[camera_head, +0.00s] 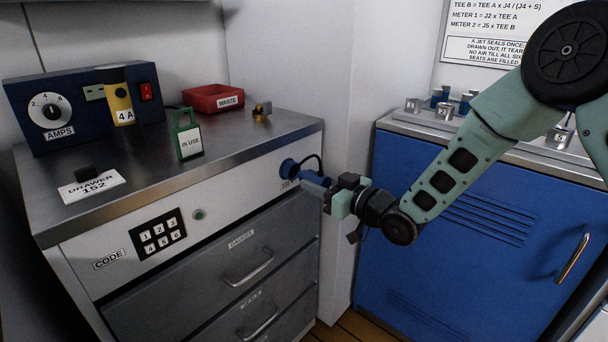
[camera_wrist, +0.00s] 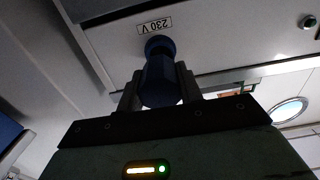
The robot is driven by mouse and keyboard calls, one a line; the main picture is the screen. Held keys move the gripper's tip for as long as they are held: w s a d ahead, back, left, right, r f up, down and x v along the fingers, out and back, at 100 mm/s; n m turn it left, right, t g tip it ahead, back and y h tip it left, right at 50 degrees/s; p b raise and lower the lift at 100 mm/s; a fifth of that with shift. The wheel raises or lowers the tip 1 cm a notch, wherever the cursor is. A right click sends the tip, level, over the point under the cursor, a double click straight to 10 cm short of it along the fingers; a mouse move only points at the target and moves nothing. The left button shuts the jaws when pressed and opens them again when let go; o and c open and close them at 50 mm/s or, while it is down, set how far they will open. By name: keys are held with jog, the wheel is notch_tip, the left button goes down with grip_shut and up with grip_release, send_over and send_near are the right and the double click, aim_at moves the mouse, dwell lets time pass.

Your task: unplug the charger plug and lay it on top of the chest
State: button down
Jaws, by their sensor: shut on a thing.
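The charger plug (camera_head: 315,183) is blue and sits at a round blue socket (camera_head: 289,168) on the upper right of the chest's front. In the wrist view the plug (camera_wrist: 159,82) lies between my two fingers, in line with the socket (camera_wrist: 159,46) under a "230 V" label. The two appear to meet; how deep the plug sits is hidden. My gripper (camera_head: 331,196) is shut on the plug from the right. A dark cord arcs above the plug.
A blue cabinet (camera_head: 450,235) stands to the right.

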jog(key=shift+v, duration=1.05)
